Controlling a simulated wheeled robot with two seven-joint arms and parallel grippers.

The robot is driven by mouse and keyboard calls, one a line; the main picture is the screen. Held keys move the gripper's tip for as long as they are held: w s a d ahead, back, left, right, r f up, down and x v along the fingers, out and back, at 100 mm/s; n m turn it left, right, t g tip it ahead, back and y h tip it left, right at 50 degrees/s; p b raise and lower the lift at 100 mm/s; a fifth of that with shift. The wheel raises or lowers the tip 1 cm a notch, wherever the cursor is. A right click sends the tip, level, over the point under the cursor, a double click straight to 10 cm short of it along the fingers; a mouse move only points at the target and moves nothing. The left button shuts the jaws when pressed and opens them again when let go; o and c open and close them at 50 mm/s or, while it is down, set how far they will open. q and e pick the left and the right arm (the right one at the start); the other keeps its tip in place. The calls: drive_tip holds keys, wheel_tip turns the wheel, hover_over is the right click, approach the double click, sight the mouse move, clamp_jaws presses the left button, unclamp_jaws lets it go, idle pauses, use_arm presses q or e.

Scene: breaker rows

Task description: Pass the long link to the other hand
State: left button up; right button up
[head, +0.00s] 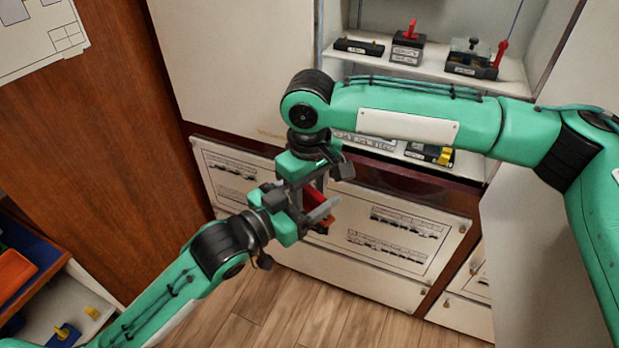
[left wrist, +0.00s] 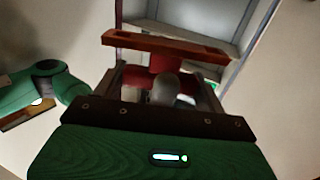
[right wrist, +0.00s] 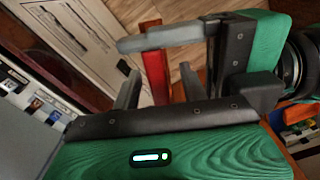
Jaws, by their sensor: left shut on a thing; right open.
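The long link is a red bar. In the head view only a small part of the red link (head: 320,225) shows, beside the fingertips of my left gripper (head: 318,211). In the left wrist view the link (left wrist: 165,47) lies crosswise at the ends of my left fingers, which are shut on it. My right gripper (head: 309,188) points down from above, close to the left one. In the right wrist view its fingers (right wrist: 160,85) are open, and the red link (right wrist: 153,62) shows beyond and between them, partly hidden by a left finger. Whether the right fingers touch it I cannot tell.
Breaker panels (head: 400,235) fill the low cabinet front behind the grippers. A shelf (head: 490,72) above holds labelled blocks with red and black handles. The wooden floor (head: 300,310) is clear.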

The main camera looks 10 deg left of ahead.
drive_tip(key=shift+f, duration=0.1)
clamp_jaws()
use_arm(q)
drive_tip(key=o, duration=1.2)
drive_tip(key=shift+c, duration=0.2)
